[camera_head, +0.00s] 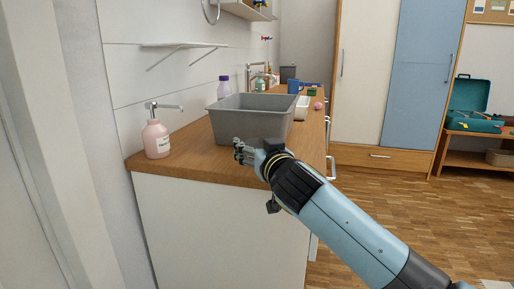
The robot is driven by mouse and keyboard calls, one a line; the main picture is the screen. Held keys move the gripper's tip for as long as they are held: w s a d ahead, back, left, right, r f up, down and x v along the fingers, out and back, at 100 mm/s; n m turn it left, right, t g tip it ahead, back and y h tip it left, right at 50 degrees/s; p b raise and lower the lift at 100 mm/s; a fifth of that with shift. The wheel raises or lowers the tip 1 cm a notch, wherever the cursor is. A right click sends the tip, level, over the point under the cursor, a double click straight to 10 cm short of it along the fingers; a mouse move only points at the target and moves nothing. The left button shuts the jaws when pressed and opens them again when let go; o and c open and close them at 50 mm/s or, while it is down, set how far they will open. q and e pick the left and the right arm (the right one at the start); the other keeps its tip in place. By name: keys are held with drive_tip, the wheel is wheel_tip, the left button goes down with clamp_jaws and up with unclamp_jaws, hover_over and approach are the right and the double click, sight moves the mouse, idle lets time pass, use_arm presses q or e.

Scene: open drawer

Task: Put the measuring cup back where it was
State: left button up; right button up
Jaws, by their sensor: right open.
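My right gripper (243,152) is open at the front of the wooden counter, its fingers pointing left in front of the grey bin. Nothing shows between its fingers. I cannot make out a measuring cup; the inside of the grey bin (230,124) is mostly hidden by its front wall. No open drawer is clearly visible. My left gripper is out of view.
A pink soap bottle (156,139) stands at the counter's (190,164) left front. A purple-capped bottle (224,88), a white container (302,107) and a blue mug (293,86) are farther back. Handles line the counter's right side. The wooden floor (400,200) at right is clear.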

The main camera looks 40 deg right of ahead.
drive_tip(key=shift+s+r, duration=0.15)
drive_tip(key=shift+r, duration=0.05)
drive_tip(key=v, duration=1.1)
drive_tip(key=shift+s, duration=0.4)
drive_tip(key=shift+a, duration=0.1)
